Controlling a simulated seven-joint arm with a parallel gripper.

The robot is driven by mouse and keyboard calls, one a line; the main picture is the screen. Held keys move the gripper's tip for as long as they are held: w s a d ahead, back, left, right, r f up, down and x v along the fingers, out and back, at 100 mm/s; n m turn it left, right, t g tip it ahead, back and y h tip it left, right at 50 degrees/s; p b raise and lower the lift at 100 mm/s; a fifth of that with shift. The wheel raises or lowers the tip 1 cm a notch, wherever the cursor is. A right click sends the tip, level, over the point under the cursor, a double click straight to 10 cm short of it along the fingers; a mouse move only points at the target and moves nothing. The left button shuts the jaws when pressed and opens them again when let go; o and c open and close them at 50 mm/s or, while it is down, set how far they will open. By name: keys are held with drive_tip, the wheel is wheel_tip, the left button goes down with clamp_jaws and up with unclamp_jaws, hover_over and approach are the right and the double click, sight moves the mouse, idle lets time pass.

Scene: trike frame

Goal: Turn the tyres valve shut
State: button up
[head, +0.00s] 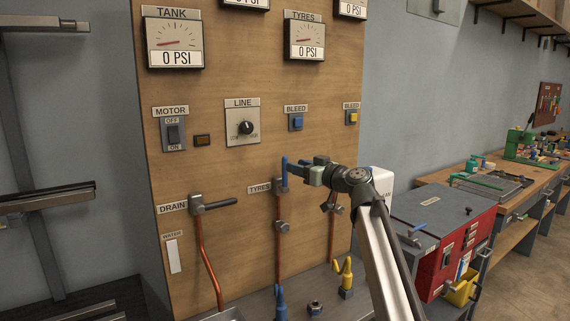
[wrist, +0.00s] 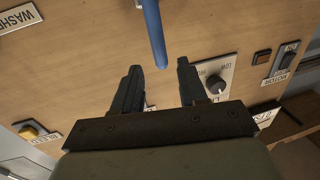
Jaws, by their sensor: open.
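The tyres valve has a blue lever (head: 284,172) on a copper pipe, beside the TYRES label (head: 259,188) on the wooden panel. The lever points upward, in line with the pipe. In the wrist view the blue lever (wrist: 153,30) comes down from the top edge, its free end near the gap between my fingertips. My gripper (head: 297,172) is at the lever's right in the head view and partly overlaps it. In the wrist view my gripper (wrist: 158,72) is open, with a finger on each side and nothing held. I cannot tell whether either finger touches the lever.
The drain valve (head: 212,204) with a dark sideways handle is to the left. Another valve (head: 332,206) is to the right, partly behind my arm. The tyres gauge (head: 304,42) reads 0 PSI. Yellow fittings (head: 346,274) stand below. A red cabinet (head: 445,235) is at the right.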

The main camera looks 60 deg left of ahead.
hover_over(285, 185)
drive_tip(key=shift+w+a, duration=0.25)
drive_tip(key=shift+a, duration=0.15)
drive_tip(key=shift+c, duration=0.3)
clamp_jaws()
